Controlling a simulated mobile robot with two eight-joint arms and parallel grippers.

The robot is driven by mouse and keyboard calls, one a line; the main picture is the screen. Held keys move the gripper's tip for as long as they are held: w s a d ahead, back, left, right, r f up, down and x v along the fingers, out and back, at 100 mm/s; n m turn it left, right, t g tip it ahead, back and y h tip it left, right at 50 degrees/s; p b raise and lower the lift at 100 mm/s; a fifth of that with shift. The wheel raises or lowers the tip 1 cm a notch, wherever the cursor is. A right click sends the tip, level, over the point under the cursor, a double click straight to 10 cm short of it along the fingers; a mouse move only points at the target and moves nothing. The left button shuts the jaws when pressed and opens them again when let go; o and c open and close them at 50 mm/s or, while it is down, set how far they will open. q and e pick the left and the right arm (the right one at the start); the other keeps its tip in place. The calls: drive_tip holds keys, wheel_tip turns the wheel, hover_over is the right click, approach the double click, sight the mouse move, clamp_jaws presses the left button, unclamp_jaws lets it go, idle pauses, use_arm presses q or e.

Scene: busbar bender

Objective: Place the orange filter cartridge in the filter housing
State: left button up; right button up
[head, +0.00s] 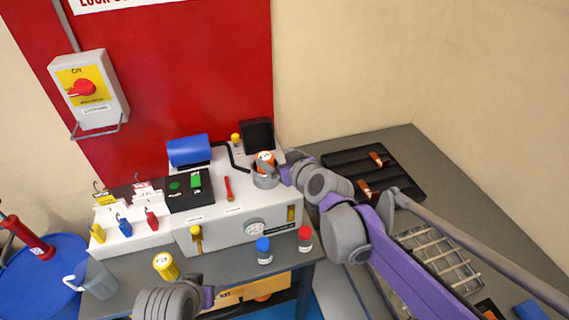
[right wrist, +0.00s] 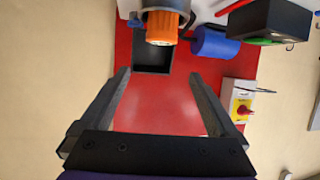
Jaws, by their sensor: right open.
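The orange filter cartridge (head: 265,158) stands in the grey cup-shaped filter housing (head: 265,181) on top of the white machine. Its upper part sticks out above the rim; its lower end is hidden. In the right wrist view the orange cartridge (right wrist: 162,28) projects from the grey housing (right wrist: 160,4). My right gripper (head: 287,170) is just right of the housing in the head view. In the right wrist view its fingers (right wrist: 160,75) are apart with nothing between them, and the cartridge is beyond the tips. Part of my left arm shows at the bottom; its gripper cannot be made out.
A black open box (head: 257,135) and a blue cylinder (head: 188,150) stand behind on the white machine (head: 220,232). A black tray (head: 350,162) with copper-coloured pieces lies at right. Blue and red-capped jars (head: 264,251) stand in front. A red wall panel (head: 200,70) rises behind.

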drive_tip(key=s+d+f+m+g+h, duration=0.2)
drive_tip(key=s+d+f, duration=0.2)
drive_tip(key=s, duration=0.5)
drive_tip(key=s+d+f+m+g+h, duration=0.2)
drive_tip(key=s+d+f, duration=0.3)
drive_tip(key=s+d, duration=0.4)
drive_tip(key=s+d+f+m+g+h, duration=0.1)
drive_tip(key=s+d+f+g+h, duration=0.1)
drive_tip(key=s+d+f, duration=0.3)
drive_tip(key=s+d, duration=0.1)
drive_tip(key=s, duration=0.3)
drive_tip(key=shift+s+d+f+m+h, duration=0.2)
drive_tip(key=shift+d+m+h, duration=0.1)
drive_tip(key=shift+m, duration=0.1)
